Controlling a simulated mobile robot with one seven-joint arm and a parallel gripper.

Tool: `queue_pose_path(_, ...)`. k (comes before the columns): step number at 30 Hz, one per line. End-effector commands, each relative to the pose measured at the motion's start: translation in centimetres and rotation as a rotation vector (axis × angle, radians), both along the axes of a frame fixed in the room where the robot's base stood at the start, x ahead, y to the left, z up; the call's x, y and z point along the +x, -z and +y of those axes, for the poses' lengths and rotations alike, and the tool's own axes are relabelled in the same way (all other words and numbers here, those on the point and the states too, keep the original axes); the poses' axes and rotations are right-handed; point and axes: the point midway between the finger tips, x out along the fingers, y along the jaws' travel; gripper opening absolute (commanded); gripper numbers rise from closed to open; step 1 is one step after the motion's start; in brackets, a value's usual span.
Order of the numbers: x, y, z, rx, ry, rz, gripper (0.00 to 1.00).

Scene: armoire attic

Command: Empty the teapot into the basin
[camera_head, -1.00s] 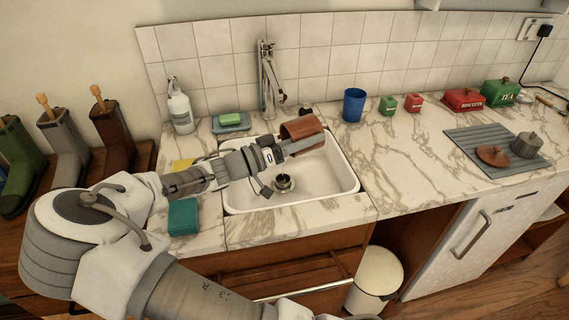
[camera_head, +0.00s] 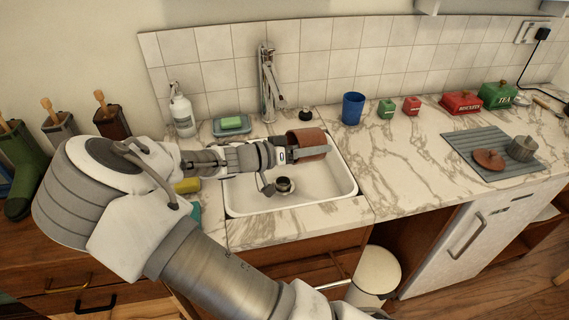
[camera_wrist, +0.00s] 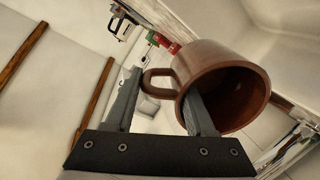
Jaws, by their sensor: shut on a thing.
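A brown, lidless pot, which I take as the teapot (camera_head: 306,140), is held over the basin, lying tilted on its side. In the wrist view the teapot (camera_wrist: 225,65) shows its open mouth and a loop handle; no spout is visible. My gripper (camera_head: 298,155) is shut on it at the handle side. In the wrist view one finger of the gripper (camera_wrist: 163,82) reaches in front of or into the mouth and the other is beyond the handle. The basin (camera_head: 325,186) is a white sink with a dark drain. No liquid is visible.
A tap (camera_head: 268,85) stands behind the basin. A blue cup (camera_head: 353,108) stands right of it. A soap dish (camera_head: 231,126) and a soap bottle (camera_head: 182,110) are at the back left. A brown lid (camera_head: 488,158) and a grey pot (camera_head: 524,148) sit on a grey mat. The counter right of the basin is mostly clear.

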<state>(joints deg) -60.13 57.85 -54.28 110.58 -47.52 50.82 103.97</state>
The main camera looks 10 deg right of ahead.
Motion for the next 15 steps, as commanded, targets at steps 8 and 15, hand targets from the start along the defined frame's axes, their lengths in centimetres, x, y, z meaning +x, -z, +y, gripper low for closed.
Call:
queue_pose_path(8, 0.4, 0.2, -2.3, 0.176, 0.005, 0.038, 0.0)
queue_pose_path(15, 0.6, 1.0, -3.0, 0.316, 0.006, 0.068, 0.0)
